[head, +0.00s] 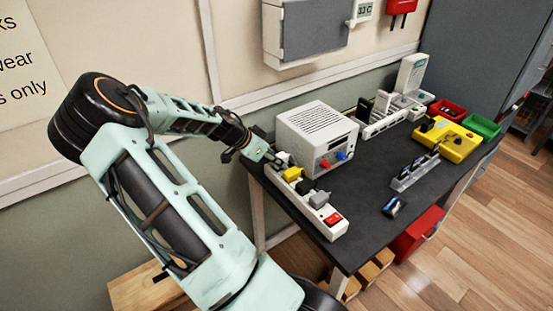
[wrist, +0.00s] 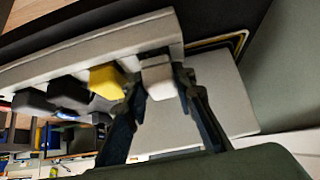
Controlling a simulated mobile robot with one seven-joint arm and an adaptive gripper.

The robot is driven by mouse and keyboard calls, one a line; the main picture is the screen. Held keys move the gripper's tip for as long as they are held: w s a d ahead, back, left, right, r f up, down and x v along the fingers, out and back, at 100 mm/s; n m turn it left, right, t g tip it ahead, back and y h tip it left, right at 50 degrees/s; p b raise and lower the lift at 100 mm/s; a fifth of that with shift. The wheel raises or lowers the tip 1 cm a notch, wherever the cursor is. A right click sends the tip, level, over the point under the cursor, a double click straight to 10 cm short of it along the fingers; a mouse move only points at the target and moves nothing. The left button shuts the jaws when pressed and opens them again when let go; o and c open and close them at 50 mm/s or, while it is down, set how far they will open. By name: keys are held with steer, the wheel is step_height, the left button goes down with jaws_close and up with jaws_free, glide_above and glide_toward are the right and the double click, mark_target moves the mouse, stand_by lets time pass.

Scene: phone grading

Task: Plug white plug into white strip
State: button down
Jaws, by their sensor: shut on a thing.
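The white strip (head: 326,227) lies along the left edge of the dark table, with a red switch at its near end. It spans the upper part of the wrist view (wrist: 90,58). My gripper (head: 277,160) is at the strip's far end. In the wrist view its two dark fingers (wrist: 159,80) are shut on the white plug (wrist: 158,82). The plug is against the strip, beside the yellow plug (wrist: 107,82). I cannot tell whether its pins are fully seated. In the head view the white plug is mostly hidden by the gripper.
A white box with red and blue knobs (head: 316,130) stands close to the right. Beyond are a phone rack (head: 415,174), a yellow case (head: 447,138), and red and green bins (head: 482,126).

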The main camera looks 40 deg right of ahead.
steer(key=shift+a+f+b, duration=0.1)
steer(key=shift+f+b, duration=0.5)
steer(key=shift+f, duration=0.1)
steer(key=c, duration=1.5)
jaws_free()
steer(key=shift+s+f, duration=0.1)
steer(key=shift+f, duration=0.1)
steer(key=shift+c, duration=0.2)
steer(key=shift+a, duration=0.1)
steer(key=v, duration=0.8)
steer(key=shift+d+r, duration=0.25)
steer(key=shift+r, duration=0.05)
steer(key=shift+d+r, duration=0.1)
